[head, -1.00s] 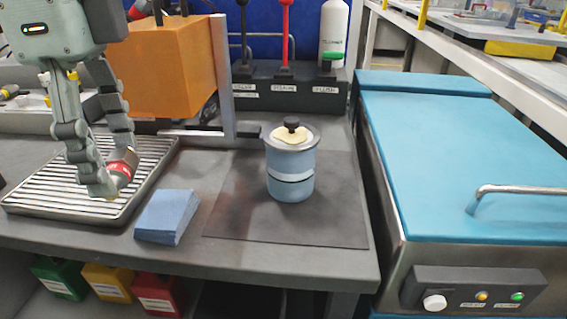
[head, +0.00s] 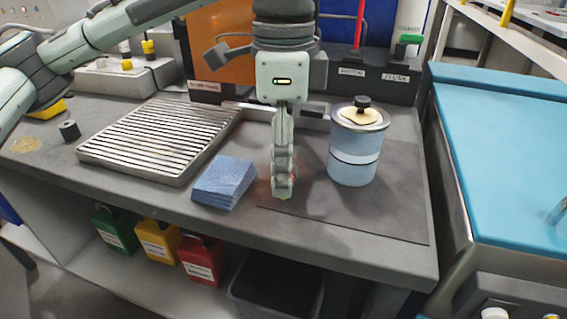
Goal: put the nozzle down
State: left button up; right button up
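My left gripper (head: 282,188) points down over the front left part of the dark mat (head: 350,222), between the blue cloth stack (head: 225,182) and the blue-grey lidded canister (head: 352,160). Its fingers are seen edge-on, one behind the other. Slivers of red show beside the fingertips, from the red-banded nozzle (head: 297,178) between them. The nozzle is mostly hidden, and I cannot tell whether it touches the mat. My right gripper is not in view.
A slatted metal tray (head: 160,140) lies at left, with a small dark cylinder (head: 68,130) beyond its left edge. The orange block (head: 222,50) and labelled rack (head: 375,85) stand behind. The mat's front right is clear. A blue-topped unit (head: 505,150) is at right.

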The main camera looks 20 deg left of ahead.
pick_arm(q)
jog(key=shift+f, duration=0.35)
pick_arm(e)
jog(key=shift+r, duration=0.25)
pick_arm(q)
jog(key=shift+f, duration=0.1)
jog(key=o, duration=1.3)
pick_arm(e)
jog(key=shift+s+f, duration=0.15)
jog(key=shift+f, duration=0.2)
pick_arm(q)
notch_tip(320, 180, up, 5)
jog(key=shift+f+p, duration=0.1)
jog(key=shift+p, duration=0.25)
jog(key=shift+r+p, duration=0.6)
jog(key=shift+r, duration=3.1)
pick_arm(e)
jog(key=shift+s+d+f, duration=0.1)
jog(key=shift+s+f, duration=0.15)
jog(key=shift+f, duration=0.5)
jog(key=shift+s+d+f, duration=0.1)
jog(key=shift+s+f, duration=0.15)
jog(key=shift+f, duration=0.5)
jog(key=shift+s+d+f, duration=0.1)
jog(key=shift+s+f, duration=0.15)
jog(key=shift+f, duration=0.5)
